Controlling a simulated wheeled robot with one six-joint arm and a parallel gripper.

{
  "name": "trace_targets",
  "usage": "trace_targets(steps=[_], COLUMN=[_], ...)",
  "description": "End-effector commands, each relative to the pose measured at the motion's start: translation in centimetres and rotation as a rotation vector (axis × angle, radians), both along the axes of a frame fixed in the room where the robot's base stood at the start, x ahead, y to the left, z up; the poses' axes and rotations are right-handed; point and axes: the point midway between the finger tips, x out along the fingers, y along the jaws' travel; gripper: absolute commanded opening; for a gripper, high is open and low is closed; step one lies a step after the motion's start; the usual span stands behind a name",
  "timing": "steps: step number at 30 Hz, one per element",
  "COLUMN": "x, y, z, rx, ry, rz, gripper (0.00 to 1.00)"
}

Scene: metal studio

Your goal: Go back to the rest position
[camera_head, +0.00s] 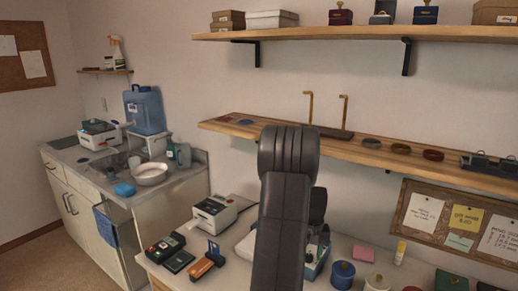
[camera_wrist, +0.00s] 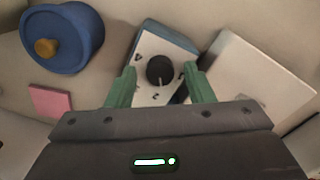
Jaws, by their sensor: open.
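In the head view my dark arm rises in the middle and hides part of the bench. The blue-sided device (camera_head: 316,258) shows partly there, just right of my arm. My gripper itself is hidden in the head view.
A blue lidded pot (camera_wrist: 68,42) and a pink pad (camera_wrist: 50,101) lie left of the device in the wrist view. A pale box (camera_wrist: 262,78) is on its right. In the head view, a wooden shelf (camera_head: 375,155) runs behind my arm, and a label printer (camera_head: 213,212) stands left.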

Motion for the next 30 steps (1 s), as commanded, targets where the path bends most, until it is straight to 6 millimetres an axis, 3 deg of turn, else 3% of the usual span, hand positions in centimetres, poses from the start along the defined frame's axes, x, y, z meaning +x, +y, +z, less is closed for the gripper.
trace_targets(steps=[5,8,27,30], x=[0.0,0.1,0.1,0.0], y=[0.0,0.0,0.0,0.0], z=[0.2,1.5,14.2,11.7], rx=[0.000,-0.001,-0.001,0.001], ry=[-0.001,-0.004,-0.006,0.005], rz=[-0.022,-0.021,-0.021,-0.021], gripper=[0.48,0.48,0.48,0.48])
